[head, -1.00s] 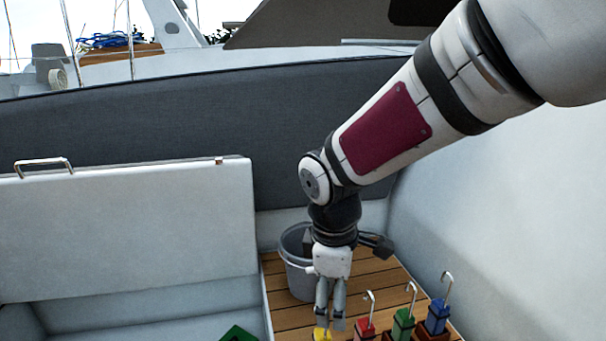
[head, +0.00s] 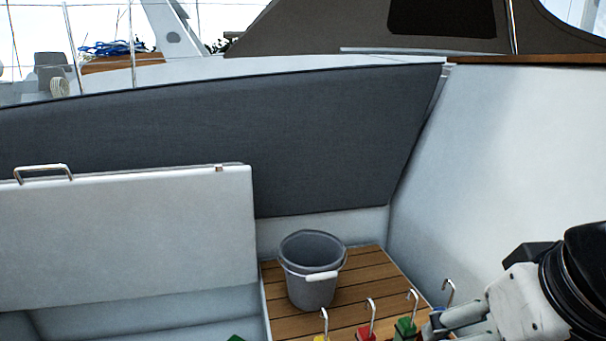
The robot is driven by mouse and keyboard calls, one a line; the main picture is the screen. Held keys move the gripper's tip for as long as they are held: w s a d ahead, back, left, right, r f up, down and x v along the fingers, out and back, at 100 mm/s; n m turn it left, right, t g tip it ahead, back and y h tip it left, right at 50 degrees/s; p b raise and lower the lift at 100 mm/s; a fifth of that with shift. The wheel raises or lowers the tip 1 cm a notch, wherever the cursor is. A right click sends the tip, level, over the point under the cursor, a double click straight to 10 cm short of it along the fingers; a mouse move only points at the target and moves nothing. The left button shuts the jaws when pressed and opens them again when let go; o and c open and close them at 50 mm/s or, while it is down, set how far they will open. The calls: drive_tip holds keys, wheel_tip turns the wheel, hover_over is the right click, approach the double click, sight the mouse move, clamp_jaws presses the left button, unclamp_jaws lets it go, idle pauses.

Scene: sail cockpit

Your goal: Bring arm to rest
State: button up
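My gripper (head: 448,328) is at the lower right, with its fingers pointing left. Its fingertips overlap the blue hooked block in the picture, and I cannot tell whether they touch it. The finger gap is not clear, and I see nothing held in it. A row of small blocks with metal hooks stands along the bottom edge: yellow (head: 321,338), red (head: 366,334), green (head: 405,328) and blue (head: 437,318). Their lower parts are cut off or hidden.
A grey bucket (head: 312,285) with a white handle grip stands on the slatted wood floor (head: 360,268). A raised white locker lid (head: 125,235) is at left. A white cockpit wall (head: 500,150) rises at right. The space above the bucket is clear.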

drive_tip(key=s+f+g+b, duration=0.5)
drive_tip(key=s+f+b, duration=0.4)
drive_tip(key=f, duration=0.5)
wheel_tip(320, 180, up, 30)
drive_tip(key=t+p, duration=0.4)
drive_tip(key=p, duration=2.4)
drive_tip(key=shift+d+f, duration=0.2)
drive_tip(key=shift+f, duration=0.05)
